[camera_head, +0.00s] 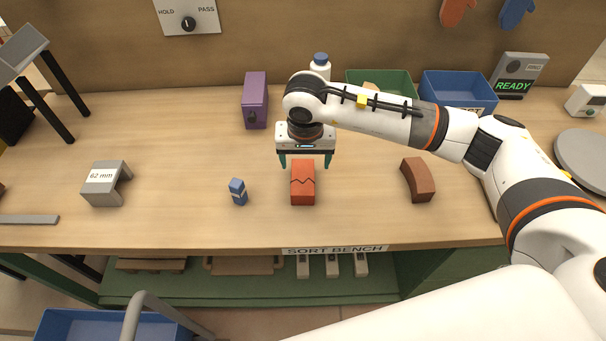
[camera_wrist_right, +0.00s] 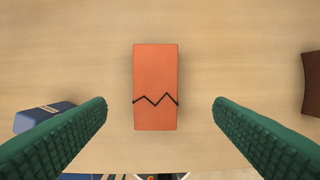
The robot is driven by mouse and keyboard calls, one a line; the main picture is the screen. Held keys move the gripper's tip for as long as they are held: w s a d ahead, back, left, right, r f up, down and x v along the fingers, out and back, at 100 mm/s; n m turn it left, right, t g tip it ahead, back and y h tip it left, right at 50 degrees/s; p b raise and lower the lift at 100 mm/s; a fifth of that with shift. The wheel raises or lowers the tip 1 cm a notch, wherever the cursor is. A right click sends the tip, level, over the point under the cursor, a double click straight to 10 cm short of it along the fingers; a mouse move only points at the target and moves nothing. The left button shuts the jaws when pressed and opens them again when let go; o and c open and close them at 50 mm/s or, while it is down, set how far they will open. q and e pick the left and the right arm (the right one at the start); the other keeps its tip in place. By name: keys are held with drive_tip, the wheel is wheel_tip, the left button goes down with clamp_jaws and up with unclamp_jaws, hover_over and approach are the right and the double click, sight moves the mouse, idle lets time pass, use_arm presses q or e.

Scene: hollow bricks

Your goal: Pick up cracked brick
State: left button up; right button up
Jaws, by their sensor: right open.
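The cracked brick (camera_head: 302,184) is orange-red with a dark zigzag line across it, and lies on the wooden bench. It also shows in the right wrist view (camera_wrist_right: 156,85), centred between the fingers with clear gaps on both sides. My right gripper (camera_head: 305,164) is open and empty, just behind and above the brick in the head view. Its green fingers show in the right wrist view (camera_wrist_right: 160,110) and do not touch the brick. My left gripper is not in view.
A small blue block (camera_head: 238,192) stands left of the brick, and a curved brown brick (camera_head: 417,180) lies to the right. A grey 62 mm gauge (camera_head: 105,184) is at the left. A purple box (camera_head: 255,100), green bin (camera_head: 402,84) and blue bin (camera_head: 478,94) stand behind.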

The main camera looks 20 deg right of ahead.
sight(302, 176)
drive_tip(key=shift+w+f, duration=0.25)
drive_tip(key=shift+f, duration=0.85)
drive_tip(key=shift+f+p, duration=0.3)
drive_tip(key=f+p, duration=0.1)
drive_tip(key=f, duration=0.1)
drive_tip(key=f+p, duration=0.1)
drive_tip(key=f, duration=0.1)
drive_tip(key=shift+w+a, duration=0.1)
drive_tip(key=shift+w, duration=0.3)
drive_tip(key=shift+w+f, duration=0.1)
drive_tip(key=shift+f, duration=0.4)
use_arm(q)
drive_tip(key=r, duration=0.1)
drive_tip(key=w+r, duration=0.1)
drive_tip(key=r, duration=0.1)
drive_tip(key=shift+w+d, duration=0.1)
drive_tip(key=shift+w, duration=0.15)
use_arm(e)
drive_tip(key=shift+c, duration=0.2)
drive_tip(key=c, duration=0.3)
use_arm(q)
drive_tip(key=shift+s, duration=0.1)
use_arm(e)
drive_tip(key=shift+r, duration=0.1)
drive_tip(key=c, duration=1.1)
